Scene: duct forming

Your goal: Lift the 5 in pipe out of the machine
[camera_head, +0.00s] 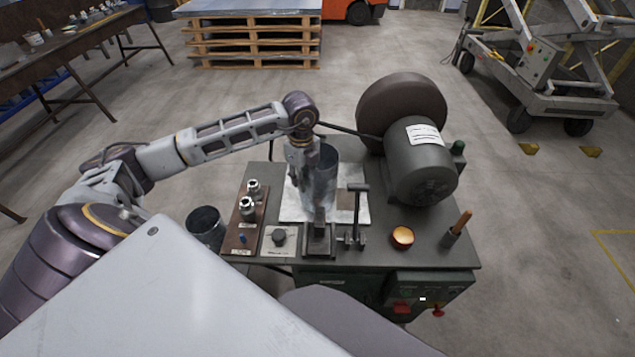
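The machine (385,243) is a dark bench with a large round motor housing at its back right. A grey metal pipe (323,182) stands upright on a pale plate (352,180) in the middle of the machine. My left gripper (305,165) points down at the left side of the pipe's top, overlapping its rim in this view. Its fingers are small and dark, and I cannot tell whether they are open or closed on the pipe wall. My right gripper is not in view.
A lever post (356,215) and a clamp block (318,240) stand in front of the pipe. A panel with fittings (247,220) lies to the left. Another dark open cylinder (205,226) stands left of the machine. An orange bowl (402,237) sits front right.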

